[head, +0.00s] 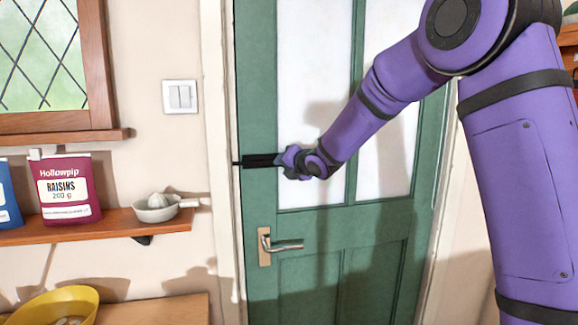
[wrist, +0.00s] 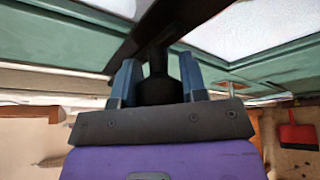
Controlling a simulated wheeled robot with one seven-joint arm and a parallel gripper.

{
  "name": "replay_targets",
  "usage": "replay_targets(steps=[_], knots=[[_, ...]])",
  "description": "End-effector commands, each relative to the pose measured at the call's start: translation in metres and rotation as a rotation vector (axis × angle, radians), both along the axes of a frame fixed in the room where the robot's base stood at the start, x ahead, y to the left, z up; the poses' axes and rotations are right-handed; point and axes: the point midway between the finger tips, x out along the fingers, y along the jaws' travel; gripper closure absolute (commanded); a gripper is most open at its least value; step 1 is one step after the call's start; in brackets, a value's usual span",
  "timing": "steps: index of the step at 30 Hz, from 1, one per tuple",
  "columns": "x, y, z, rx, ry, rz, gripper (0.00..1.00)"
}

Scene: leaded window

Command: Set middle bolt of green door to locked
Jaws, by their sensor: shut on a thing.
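The green door (head: 260,190) stands in the middle of the head view, with white panes and a lever handle (head: 280,245) low on its left side. The black middle bolt (head: 257,161) lies across the door's left edge, above the handle. My gripper (head: 287,161) is at the bolt's right end. In the wrist view the two blue-grey fingers of my gripper (wrist: 158,85) stand on either side of the bolt's dark knob (wrist: 158,62), shut on it. The dark bolt bar runs slantwise behind the knob. My fingers partly hide the knob in the head view.
A yellow bowl (head: 55,306) is below. A light switch (head: 180,97) is on the wall beside the door frame.

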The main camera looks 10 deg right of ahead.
Motion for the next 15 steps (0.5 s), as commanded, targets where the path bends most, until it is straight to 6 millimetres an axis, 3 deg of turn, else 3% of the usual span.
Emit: replay_targets(steps=[3,4,7,15], knots=[[-0.0007,0.0039,0.0002,0.001,-0.001,0.006,1.0],[-0.0007,0.004,0.0002,0.001,-0.001,0.007,0.58],[-0.0007,0.004,0.0002,0.001,0.0,0.007,0.35],[-0.0007,0.0025,0.0001,0.0,0.0,0.004,0.35]])
